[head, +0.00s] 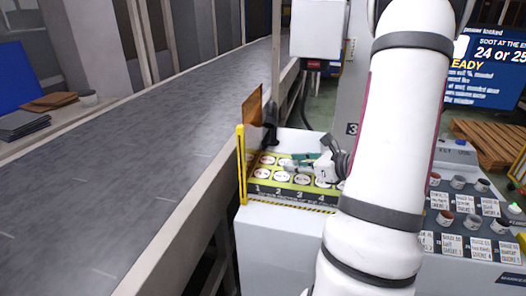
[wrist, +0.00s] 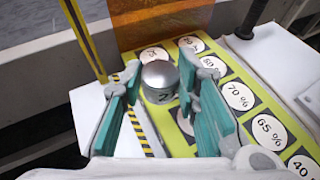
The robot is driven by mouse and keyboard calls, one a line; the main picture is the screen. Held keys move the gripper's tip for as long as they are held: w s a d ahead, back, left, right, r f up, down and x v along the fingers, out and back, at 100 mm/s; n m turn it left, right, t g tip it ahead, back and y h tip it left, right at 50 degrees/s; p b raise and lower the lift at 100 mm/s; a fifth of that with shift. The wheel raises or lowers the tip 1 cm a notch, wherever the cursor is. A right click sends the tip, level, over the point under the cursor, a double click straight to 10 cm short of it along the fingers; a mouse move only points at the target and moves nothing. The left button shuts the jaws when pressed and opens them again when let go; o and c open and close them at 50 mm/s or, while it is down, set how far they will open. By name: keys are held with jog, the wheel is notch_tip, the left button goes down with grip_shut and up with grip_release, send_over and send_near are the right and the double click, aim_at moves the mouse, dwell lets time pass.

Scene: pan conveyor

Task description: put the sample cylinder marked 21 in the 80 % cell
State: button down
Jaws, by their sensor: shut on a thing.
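The sample cylinder (wrist: 160,77) is a short silvery metal piece with a dark mark on its side, only partly legible, seemingly starting with 2. My gripper (wrist: 160,72) is shut on it, with a teal finger on each side. In the head view my gripper (head: 292,163) is over the yellow-green cell board (head: 262,185). In the wrist view the board has white round labels, with a 70 % cell (wrist: 238,96) and a 65 % cell (wrist: 268,130) readable. Smaller labels lie beyond the cylinder; I cannot surely tell which reads 80 %. The cylinder's base against the board is unclear.
An orange translucent panel (head: 253,118) and a yellow post (head: 241,165) stand at the board's left end. The grey conveyor (head: 150,130) runs along the left. A panel with several cups (head: 458,182) and cards is at the right, below a dark screen (head: 490,65).

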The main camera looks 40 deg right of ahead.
send_over(271, 162)
jog(key=shift+w+d+f+b, duration=0.1)
jog(key=shift+w+f+b, duration=0.1)
jog(key=shift+f+b, duration=0.4)
jog(key=shift+f, duration=1.9)
jog(key=shift+f+b, duration=0.1)
jog(key=shift+b, duration=0.2)
jog(key=c, duration=1.2)
grip_release()
jog(key=shift+s+r, duration=0.15)
jog(key=shift+r, duration=0.05)
jog(key=p+v, duration=0.1)
jog(key=v, duration=1)
jog(key=shift+s+p, duration=0.35)
